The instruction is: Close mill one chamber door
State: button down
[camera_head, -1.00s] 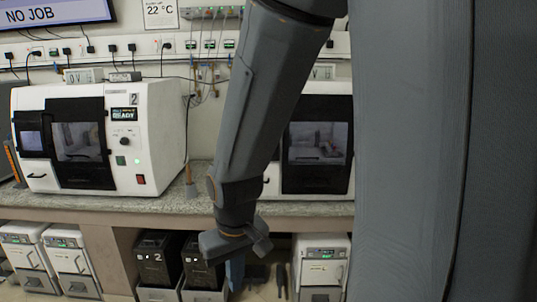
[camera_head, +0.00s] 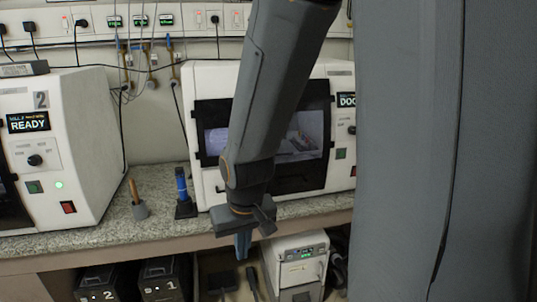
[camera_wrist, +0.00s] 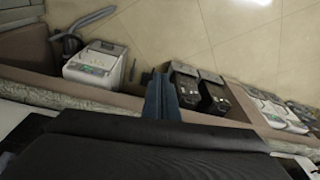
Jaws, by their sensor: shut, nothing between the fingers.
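The white mill at right (camera_head: 205,80) stands on the bench, its display cut off by my arm and reading "DOO". Its dark-framed chamber door (camera_head: 313,176) is partly hidden behind my arm; a lit chamber shows in its window, and I cannot tell how far open the door is. My gripper (camera_head: 243,246) hangs pointing down in front of the bench edge, below the door and apart from it. Its blue fingers are shut and empty; they also show in the wrist view (camera_wrist: 160,95), over the floor and the units under the bench.
Mill 2 (camera_head: 85,150) stands at left, its display reading "READY". A blue-handled tool (camera_head: 182,186) and a brush-like tool in a small holder (camera_head: 138,204) stand on the granite bench (camera_head: 110,232) between the mills. Black boxes (camera_head: 160,280) and a white unit (camera_head: 298,262) sit below.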

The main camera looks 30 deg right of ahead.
jog(key=w+d+f+m+t, duration=0.1)
jog(key=w+d+m+t, duration=0.4)
jog(key=w, duration=0.4)
jog(key=w+d+r+m+t+h, duration=0.2)
jog(key=w+d+r+m+t, duration=0.25)
jog(key=d+m, duration=0.2)
jog(key=w+d+r+m+t+h, duration=0.2)
jog(key=w+d+r+m+t, duration=0.15)
jog(key=d+m+t, duration=0.35)
jog(key=w+d+g+b, duration=0.2)
jog(key=w+b, duration=0.2)
jog(key=w, duration=0.8)
jog(key=shift+w+f+m, duration=0.2)
jog(key=shift+w+m, duration=0.1)
jog(key=shift+m, duration=0.05)
